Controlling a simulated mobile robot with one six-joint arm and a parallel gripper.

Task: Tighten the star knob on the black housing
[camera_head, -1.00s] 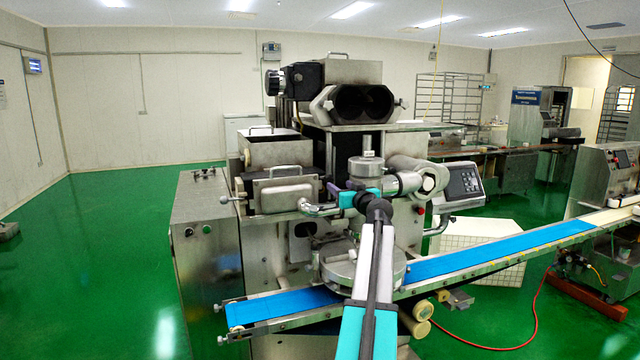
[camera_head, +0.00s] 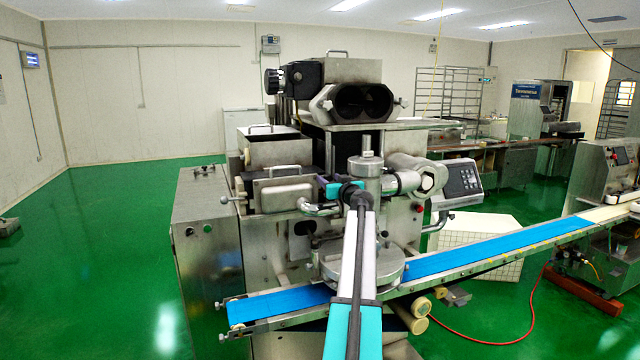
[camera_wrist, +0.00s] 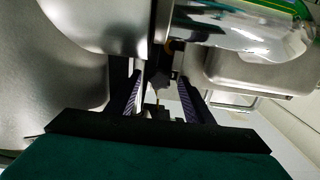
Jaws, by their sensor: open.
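The black star knob (camera_head: 272,82) is on the left side of the black housing (camera_head: 304,79), high on the machine. My gripper (camera_head: 323,184) is well below and to the right of the knob, in front of the machine's middle and left of the steel cylinder. My wrist partly hides it. In the wrist view my gripper (camera_wrist: 161,92) has its two fingers apart. A small dark shape shows in the gap, too unclear to name. I cannot make out the star knob in the wrist view.
A lidded steel box (camera_head: 282,190) is just left of my gripper, and the steel cylinder (camera_head: 366,180) is close on the right. A blue conveyor belt (camera_head: 480,256) crosses below. The air left of the black housing is clear.

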